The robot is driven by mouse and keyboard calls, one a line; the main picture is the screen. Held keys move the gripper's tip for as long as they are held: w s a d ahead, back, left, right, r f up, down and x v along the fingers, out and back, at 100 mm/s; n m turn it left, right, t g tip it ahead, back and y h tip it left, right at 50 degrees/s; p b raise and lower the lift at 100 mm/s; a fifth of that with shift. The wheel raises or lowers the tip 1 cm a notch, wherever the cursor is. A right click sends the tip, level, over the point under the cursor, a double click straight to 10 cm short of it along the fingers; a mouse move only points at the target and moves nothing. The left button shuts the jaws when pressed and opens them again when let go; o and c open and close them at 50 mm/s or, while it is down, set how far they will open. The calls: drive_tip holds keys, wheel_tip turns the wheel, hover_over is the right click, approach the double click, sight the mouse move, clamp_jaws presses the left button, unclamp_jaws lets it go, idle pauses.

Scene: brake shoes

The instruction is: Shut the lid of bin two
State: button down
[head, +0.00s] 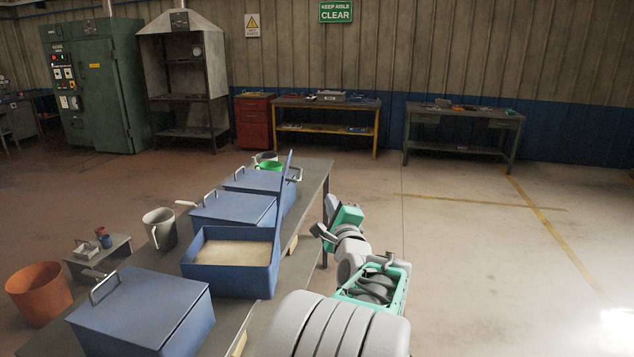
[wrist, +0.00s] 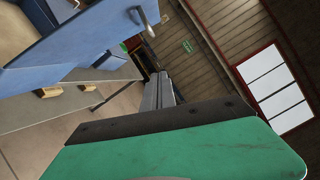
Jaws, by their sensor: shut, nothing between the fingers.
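A row of blue bins stands on a long grey table. One bin (head: 228,277), second from the near end, is open and shows a pale, sandy filling. Its blue lid (head: 281,215) stands nearly upright at the bin's right side, seen almost edge-on. In the wrist view a blue panel with a metal handle, apparently this lid (wrist: 85,33), fills the upper left. I see no numbers on the bins. My green and grey gripper (head: 324,231) is to the right of the lid, beyond the table's right edge, apart from the lid. It is shut and empty.
A closed bin (head: 146,302) is nearest, and closed bins (head: 233,209) stand beyond the open one. An orange bucket (head: 38,294) and small stand are on the left. The floor right of my arm is clear.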

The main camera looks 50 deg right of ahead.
drive_tip(key=w+d+r+p, duration=0.2)
drive_tip(key=w+d+p, duration=0.1)
drive_tip(key=w, duration=0.7)
drive_tip(key=shift+d+p, duration=0.15)
drive_tip(key=shift+p, duration=0.35)
drive_tip(key=shift+r, duration=0.1)
